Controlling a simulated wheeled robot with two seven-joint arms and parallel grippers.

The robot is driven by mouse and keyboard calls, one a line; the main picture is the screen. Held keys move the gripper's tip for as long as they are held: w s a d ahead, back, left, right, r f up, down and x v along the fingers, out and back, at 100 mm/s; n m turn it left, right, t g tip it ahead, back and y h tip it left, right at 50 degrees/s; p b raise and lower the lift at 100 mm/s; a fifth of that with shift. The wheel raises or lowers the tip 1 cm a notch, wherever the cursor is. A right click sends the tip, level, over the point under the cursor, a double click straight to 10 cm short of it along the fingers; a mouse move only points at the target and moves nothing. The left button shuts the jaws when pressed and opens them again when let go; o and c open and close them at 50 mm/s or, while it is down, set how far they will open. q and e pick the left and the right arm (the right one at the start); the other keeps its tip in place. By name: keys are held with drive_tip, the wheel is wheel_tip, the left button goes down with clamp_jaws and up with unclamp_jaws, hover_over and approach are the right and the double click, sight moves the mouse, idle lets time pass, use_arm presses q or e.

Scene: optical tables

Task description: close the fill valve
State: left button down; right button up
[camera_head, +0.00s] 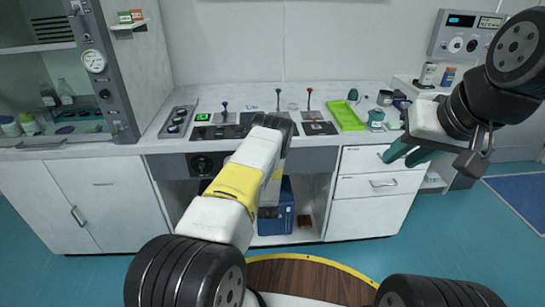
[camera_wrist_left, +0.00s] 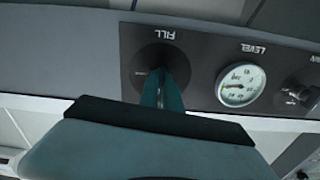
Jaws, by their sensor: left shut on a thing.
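The fill valve (camera_wrist_left: 162,72) shows in the left wrist view as a dark round fitting on a grey panel under an upside-down FILL label. My left gripper (camera_wrist_left: 161,92) has its teal fingers close together on the valve's handle, which they mostly hide; the handle's angle cannot be told. In the head view my left forearm hides the fill valve and the left gripper's fingers. My right gripper (camera_head: 408,154) is open and empty, its teal fingers apart, in the air in front of the bench's right end.
A LEVEL gauge (camera_wrist_left: 241,84) sits beside the fill valve, with another knob (camera_wrist_left: 302,94) past it. The bench (camera_head: 345,100) carries small levers and a green tray (camera_head: 345,115). White drawers (camera_head: 372,212) stand below. A blue box (camera_head: 284,215) sits under the bench.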

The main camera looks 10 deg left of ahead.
use_arm(q)
drive_tip(key=shift+f+n, duration=0.1)
drive_tip(key=shift+n, duration=0.5)
drive_tip(key=c, duration=1.6)
unclamp_jaws()
drive_tip(key=shift+o, duration=0.2)
drive_tip(key=v, duration=0.7)
drive_tip(key=shift+s, duration=0.4)
drive_tip(key=shift+d, duration=0.15)
